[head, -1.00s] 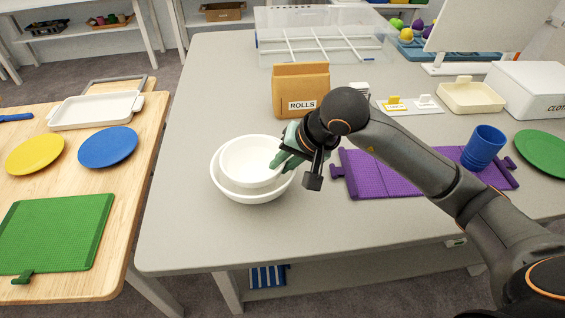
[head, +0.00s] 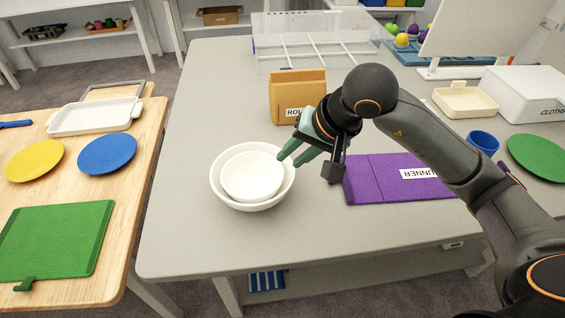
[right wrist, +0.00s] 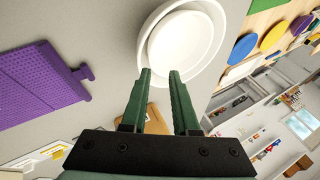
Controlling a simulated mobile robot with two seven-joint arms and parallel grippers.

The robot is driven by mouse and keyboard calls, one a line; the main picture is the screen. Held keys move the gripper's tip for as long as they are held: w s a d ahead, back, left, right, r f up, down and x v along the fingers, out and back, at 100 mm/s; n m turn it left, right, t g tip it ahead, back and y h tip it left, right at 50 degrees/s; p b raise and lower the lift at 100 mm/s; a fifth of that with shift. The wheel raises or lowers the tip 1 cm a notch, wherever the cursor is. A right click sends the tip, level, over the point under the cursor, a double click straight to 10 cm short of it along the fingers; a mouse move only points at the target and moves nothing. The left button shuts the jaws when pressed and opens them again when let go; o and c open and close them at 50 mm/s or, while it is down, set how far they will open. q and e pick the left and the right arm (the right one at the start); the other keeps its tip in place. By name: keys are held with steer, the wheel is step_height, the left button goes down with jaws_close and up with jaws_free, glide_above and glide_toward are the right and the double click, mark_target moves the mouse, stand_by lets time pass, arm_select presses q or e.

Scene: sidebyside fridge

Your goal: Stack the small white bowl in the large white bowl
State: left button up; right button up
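The small white bowl (head: 252,177) sits inside the large white bowl (head: 217,188) on the grey table, in the head view. In the right wrist view the small bowl (right wrist: 180,45) also lies within the rim of the large bowl (right wrist: 146,30). My right gripper (head: 290,158) is at the upper right of the bowls, with green fingers apart and nothing between them. In the right wrist view its fingertips (right wrist: 160,75) are near the bowls' edge; whether they touch the rim I cannot tell. My left gripper is not in view.
A brown ROLLS bag (head: 290,92) stands behind the bowls. A purple mat (head: 385,178) lies to the right, and a blue cup (head: 482,143) stands beyond it. The grey table (head: 195,245) is clear in front and to the left of the bowls.

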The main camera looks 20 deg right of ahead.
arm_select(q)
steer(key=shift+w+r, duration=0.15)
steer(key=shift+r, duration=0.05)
arm_select(e)
steer(key=v, duration=0.5)
steer(key=shift+s+d+r, duration=0.1)
steer(key=shift+s+r, duration=0.1)
steer(key=shift+r, duration=0.1)
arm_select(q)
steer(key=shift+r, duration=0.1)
